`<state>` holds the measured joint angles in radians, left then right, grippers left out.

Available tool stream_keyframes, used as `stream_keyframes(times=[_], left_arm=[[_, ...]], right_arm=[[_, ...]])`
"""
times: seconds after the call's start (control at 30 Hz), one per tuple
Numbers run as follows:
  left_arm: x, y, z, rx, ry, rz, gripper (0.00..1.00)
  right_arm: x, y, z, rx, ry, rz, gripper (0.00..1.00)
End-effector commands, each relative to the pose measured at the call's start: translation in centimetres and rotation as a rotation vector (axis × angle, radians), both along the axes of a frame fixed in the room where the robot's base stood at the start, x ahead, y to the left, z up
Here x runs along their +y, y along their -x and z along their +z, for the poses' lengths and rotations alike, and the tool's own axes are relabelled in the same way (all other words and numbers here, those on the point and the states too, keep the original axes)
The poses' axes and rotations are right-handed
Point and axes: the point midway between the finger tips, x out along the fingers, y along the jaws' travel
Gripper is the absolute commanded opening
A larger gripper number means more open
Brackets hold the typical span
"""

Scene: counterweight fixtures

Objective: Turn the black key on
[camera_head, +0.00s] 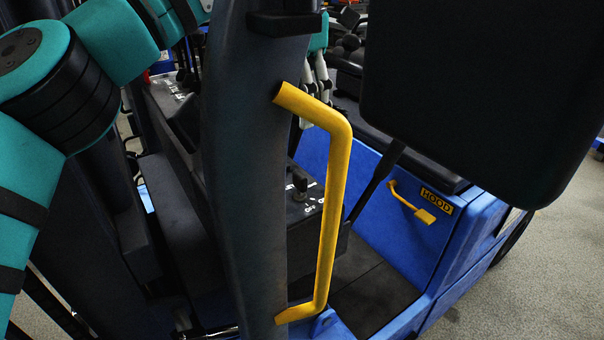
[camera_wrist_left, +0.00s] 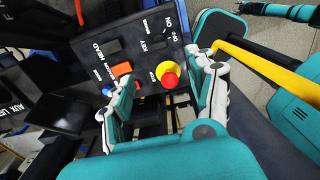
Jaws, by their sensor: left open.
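The black key (camera_head: 299,186) stands on a dark panel in the head view, just left of the yellow grab handle, with white markings beside it. In the left wrist view the key is hard to make out near the white ON lettering. My left gripper (camera_head: 315,88) shows partly behind the dark pillar in the head view, above the key and apart from it. In the left wrist view the left gripper (camera_wrist_left: 160,85) is open and empty, its fingers either side of a red button. My right gripper is not in view.
The yellow handle (camera_head: 336,190) on a dark pillar (camera_head: 243,200) stands in front of the panel. The red button (camera_wrist_left: 168,79) has a yellow collar. An orange switch (camera_wrist_left: 121,69) is beside it. A large black slab (camera_head: 480,80) covers the upper right, above the blue hood (camera_head: 385,220).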

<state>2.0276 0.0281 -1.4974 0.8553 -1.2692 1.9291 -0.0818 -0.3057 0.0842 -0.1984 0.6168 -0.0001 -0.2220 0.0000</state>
Motion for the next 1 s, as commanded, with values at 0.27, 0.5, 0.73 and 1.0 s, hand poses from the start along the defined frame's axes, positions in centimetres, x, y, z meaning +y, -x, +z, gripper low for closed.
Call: stream_keyframes(times=[0.27,0.5,0.73,1.0], left_arm=[[0.1,0.0,-6.2,0.004,0.001,-0.002,0.58],[0.0,0.1,-10.9,0.003,0.002,-0.002,0.58],[0.0,0.0,-13.4,0.001,0.004,-0.001,0.58],[0.0,0.0,-13.9,0.001,0.004,-0.001,0.58]], right_arm=[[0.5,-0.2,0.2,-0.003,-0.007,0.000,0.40],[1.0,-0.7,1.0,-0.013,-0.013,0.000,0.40],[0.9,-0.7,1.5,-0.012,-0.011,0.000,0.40],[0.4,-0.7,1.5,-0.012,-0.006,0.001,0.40]])
